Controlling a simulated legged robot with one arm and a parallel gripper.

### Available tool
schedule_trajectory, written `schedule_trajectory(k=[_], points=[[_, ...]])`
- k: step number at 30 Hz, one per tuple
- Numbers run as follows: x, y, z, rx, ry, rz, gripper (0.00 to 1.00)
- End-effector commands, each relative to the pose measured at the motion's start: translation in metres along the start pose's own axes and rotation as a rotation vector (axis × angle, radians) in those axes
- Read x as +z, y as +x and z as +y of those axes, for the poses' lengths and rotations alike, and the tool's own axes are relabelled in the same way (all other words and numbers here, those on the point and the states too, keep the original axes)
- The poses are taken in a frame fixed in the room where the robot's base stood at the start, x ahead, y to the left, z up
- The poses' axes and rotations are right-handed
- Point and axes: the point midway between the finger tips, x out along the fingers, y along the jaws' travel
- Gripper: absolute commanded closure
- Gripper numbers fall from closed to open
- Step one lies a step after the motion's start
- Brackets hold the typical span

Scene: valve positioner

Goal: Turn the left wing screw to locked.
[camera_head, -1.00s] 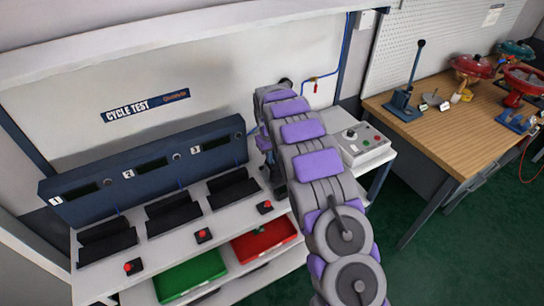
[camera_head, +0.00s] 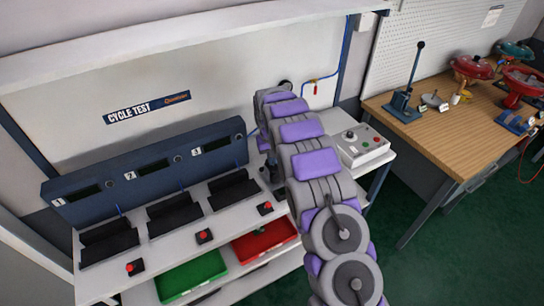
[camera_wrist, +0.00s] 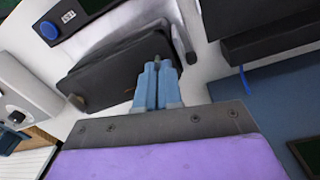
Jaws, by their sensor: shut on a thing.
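In the wrist view, a black housing (camera_wrist: 110,72) lies in front of my gripper, with a small tan knob (camera_wrist: 77,101) at its lower-left corner. My gripper (camera_wrist: 157,66) has its two blue fingers close together at the housing's right end. They are shut on a small dark piece there, which I take for the left wing screw; the fingers cover most of it and its angle cannot be read. In the head view, my arm hides the housing and the screws.
A white bench (camera_head: 150,245) carries a blue three-station console (camera_head: 145,165), black cradles and red buttons. A grey control box (camera_head: 362,147) stands right of my arm. Green (camera_head: 190,276) and red (camera_head: 265,241) trays sit below. A wooden table (camera_head: 450,130) with valves is at right.

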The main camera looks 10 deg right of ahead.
Motion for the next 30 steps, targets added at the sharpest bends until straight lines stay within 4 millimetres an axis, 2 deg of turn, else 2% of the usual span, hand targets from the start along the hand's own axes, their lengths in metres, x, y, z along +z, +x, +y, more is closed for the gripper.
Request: schedule_trajectory(k=[30], points=[[-0.0002, -0.0018, -0.0012, -0.004, 0.957, 0.001, 1.0]])
